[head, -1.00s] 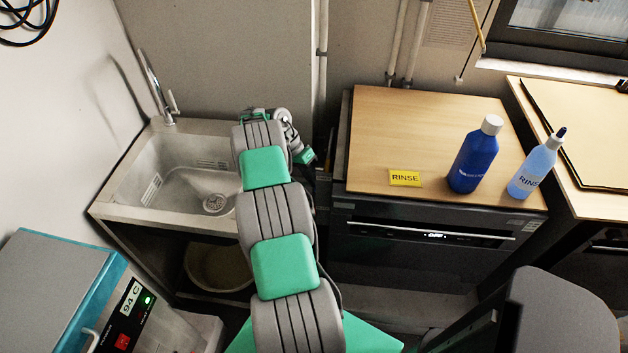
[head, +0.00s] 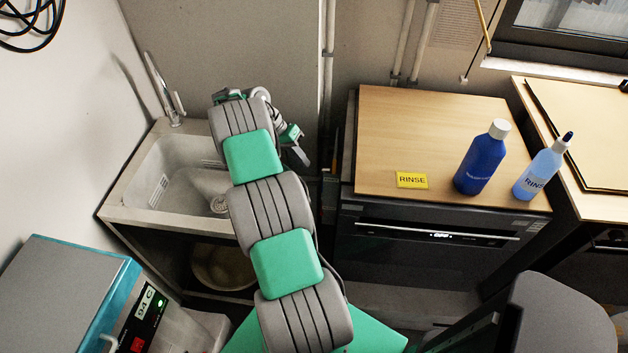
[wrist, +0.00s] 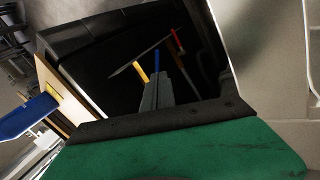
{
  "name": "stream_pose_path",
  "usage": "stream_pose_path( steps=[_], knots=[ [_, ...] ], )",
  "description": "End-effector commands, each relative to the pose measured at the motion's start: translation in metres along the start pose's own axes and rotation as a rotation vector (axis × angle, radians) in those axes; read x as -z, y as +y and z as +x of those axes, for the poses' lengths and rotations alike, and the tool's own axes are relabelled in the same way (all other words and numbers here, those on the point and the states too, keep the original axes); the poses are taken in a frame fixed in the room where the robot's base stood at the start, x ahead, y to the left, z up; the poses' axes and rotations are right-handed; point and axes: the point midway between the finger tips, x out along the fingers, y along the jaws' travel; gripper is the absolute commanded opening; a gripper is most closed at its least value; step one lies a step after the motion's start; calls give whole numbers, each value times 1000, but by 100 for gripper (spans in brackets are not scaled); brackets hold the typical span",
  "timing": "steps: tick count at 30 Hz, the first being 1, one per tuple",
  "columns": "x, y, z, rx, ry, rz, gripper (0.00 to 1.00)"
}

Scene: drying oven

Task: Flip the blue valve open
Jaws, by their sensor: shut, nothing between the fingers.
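In the wrist view, a narrow blue handle (wrist: 157,59), which looks like the blue valve, stands in the dark gap beside the black appliance. A yellow handle (wrist: 141,73) is to its left and a red handle (wrist: 174,39) to its right. My gripper (wrist: 156,83) is shut and empty. Its grey fingers point toward the blue handle and overlap its lower end in the picture; I cannot tell whether they touch. In the head view, my gripper (head: 304,160) hangs between the sink and the wood-topped appliance. The blue handle cannot be made out there.
The sink (head: 160,175) is left of the gap. The wood-topped appliance (head: 400,130) is to the right, with a yellow RINSE sign (head: 412,180), a dark blue bottle (head: 482,160) and a light blue bottle (head: 541,170) on top. Wall pipes (head: 422,45) rise behind.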

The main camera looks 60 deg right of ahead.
Motion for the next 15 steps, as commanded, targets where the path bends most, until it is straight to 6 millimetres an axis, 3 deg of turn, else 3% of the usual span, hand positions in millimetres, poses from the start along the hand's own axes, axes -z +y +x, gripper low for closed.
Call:
stream_pose_path(
  steps=[2, 9, 15],
  knots=[
    [-15, -14, -8, -4, 91, -166, 0],
    [-69, -9, -46, -93, 370, -710, 0],
    [-118, 7, -44, -237, 594, -1129, 0]
  ],
)
